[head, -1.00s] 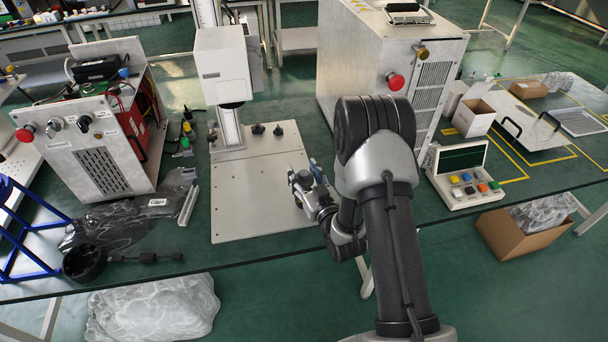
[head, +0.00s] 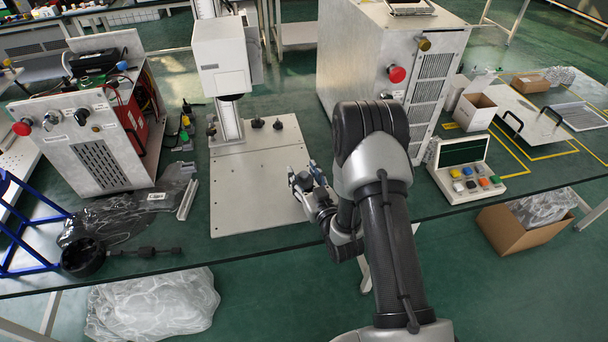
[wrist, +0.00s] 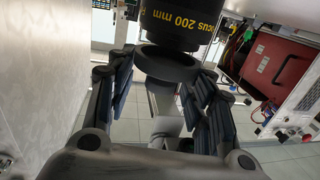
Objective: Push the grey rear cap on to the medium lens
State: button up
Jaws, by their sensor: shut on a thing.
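The grey rear cap (wrist: 166,64) is a dark round disc between my fingertips in the wrist view. My gripper (wrist: 162,84) is shut on it. A black lens barrel with yellow "200 mm" lettering (wrist: 180,24) lies just beyond the cap; I cannot tell whether they touch. In the head view my gripper (head: 308,178) is low over the right part of the pale base plate (head: 255,205). The cap cannot be made out clearly there. A black round part (head: 231,97) shows under the white column head (head: 221,58).
An open-sided cabinet (head: 95,150) stands left of the plate, and a large grey cabinet (head: 385,75) stands behind my arm. A button console (head: 466,172) is at the right. Dark film (head: 110,215) and a black round part (head: 84,257) lie at front left.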

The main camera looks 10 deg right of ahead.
jog(key=shift+f, duration=0.8)
dwell(0.6)
jog(key=o, duration=1)
jog(key=s, duration=0.4)
jog(key=s+d, duration=0.1)
jog(key=s, duration=0.3)
jog(key=s+d, duration=0.1)
jog(key=s, duration=0.2)
jog(key=shift+s+r, duration=0.3)
jog(key=shift+s, duration=0.1)
